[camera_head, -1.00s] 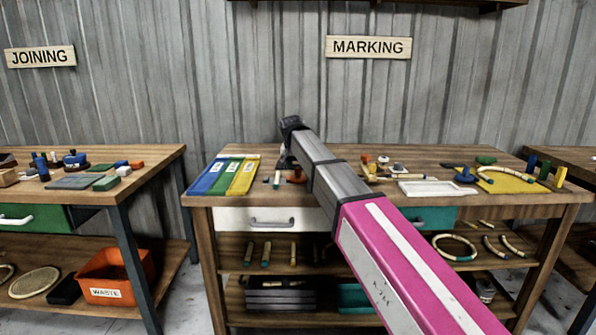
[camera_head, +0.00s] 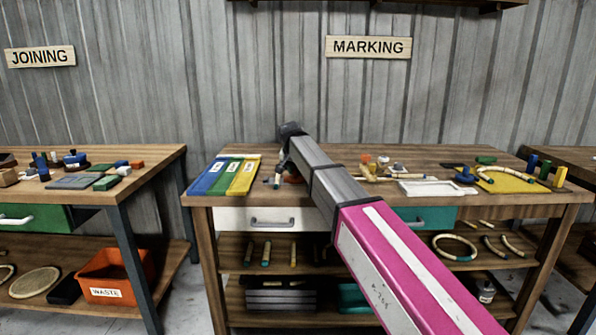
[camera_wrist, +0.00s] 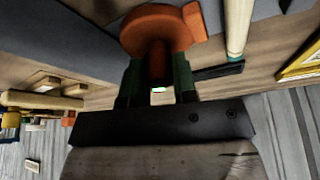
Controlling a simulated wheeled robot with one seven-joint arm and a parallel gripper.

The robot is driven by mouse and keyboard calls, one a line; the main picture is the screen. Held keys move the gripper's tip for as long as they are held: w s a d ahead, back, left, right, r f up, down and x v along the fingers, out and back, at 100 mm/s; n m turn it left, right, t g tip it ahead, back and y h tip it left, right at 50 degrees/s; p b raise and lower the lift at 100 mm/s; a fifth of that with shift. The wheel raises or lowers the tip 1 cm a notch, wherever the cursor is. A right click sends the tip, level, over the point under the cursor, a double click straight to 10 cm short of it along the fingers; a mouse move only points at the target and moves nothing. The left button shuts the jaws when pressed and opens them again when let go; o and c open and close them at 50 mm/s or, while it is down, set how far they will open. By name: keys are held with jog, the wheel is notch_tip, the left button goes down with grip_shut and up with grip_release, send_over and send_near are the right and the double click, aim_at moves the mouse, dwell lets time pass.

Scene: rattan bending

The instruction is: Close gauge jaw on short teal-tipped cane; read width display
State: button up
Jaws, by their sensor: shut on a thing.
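My gripper (camera_wrist: 158,82) is shut on the dark stem of an orange-brown round piece (camera_wrist: 160,28), which looks like part of the gauge. A pale cane with a teal tip (camera_wrist: 238,28) lies to the right of the gripper in the wrist view, apart from the fingers. A dark flat bar (camera_wrist: 218,71) lies by its tip. In the head view a short teal-tipped cane (camera_head: 278,180) is beside the orange piece (camera_head: 293,179), which my arm partly hides. I cannot tell whether a jaw touches the cane. No readable width display shows.
Blue, green and yellow panels (camera_head: 222,176) lie left on the marking bench (camera_head: 330,155). A white tray (camera_head: 418,188) and a yellow mat (camera_head: 505,184) with a cane ring are to the right. More canes and rings are on the shelf (camera_head: 380,250) below.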

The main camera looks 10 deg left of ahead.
jog(key=shift+s+a, duration=0.2)
jog(key=shift+a, duration=0.65)
jog(key=o, duration=0.8)
jog(key=v, duration=1)
jog(key=shift+s+r, duration=0.1)
jog(key=shift+r, duration=0.3)
